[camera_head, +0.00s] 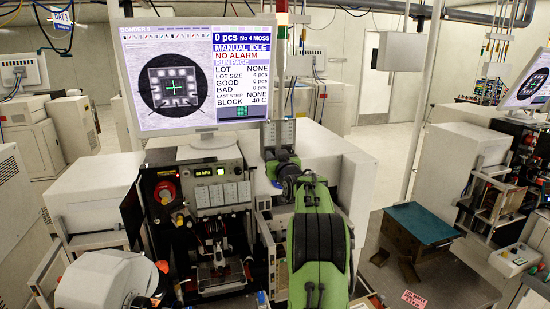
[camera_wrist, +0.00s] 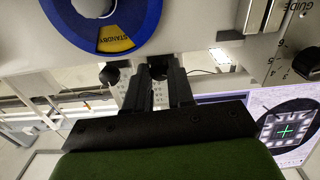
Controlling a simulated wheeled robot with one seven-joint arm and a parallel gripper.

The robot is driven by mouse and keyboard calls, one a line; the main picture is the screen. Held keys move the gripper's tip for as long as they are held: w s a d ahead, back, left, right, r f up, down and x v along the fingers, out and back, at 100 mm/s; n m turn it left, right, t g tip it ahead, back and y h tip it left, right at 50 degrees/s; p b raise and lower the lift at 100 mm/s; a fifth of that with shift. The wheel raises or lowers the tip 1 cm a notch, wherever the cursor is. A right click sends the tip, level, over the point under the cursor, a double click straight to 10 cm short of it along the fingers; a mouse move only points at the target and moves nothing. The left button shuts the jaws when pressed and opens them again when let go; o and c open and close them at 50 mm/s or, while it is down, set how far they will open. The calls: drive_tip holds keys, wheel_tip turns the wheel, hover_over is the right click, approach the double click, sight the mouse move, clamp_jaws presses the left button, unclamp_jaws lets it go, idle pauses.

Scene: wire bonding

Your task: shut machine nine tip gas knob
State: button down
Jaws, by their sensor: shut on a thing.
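In the wrist view, my gripper (camera_wrist: 157,80) is closed around a small black knob (camera_wrist: 157,68) under a pale panel. A second black knob (camera_wrist: 110,75) sits just left of it, apart from the fingers. No label saying tip gas is readable, and I cannot tell how far the held knob is turned. In the head view, my green arm reaches up to a grey panel (camera_head: 288,131) right of the bonder's monitor (camera_head: 200,75). The knobs are too small or hidden there. The monitor shows MANUAL IDLE and NO ALARM.
In the wrist view, a blue disc (camera_wrist: 68,22) with a yellow STANDBY label is close at upper left, and a GUIDE scale (camera_wrist: 285,48) is at right. In the head view, the open machine front (camera_head: 205,225) is left of my arm, and a small blue-topped table (camera_head: 420,226) stands right.

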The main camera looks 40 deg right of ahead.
drive_tip(key=shift+m+b, duration=0.3)
drive_tip(key=shift+m, duration=1.3)
drive_tip(key=c, duration=1)
unclamp_jaws()
drive_tip(key=shift+s, duration=0.1)
drive_tip(key=b+v, duration=0.4)
drive_tip(key=v, duration=1.1)
drive_tip(key=shift+s+a+b, duration=0.15)
drive_tip(key=shift+s+b, duration=0.15)
drive_tip(key=shift+b, duration=0.1)
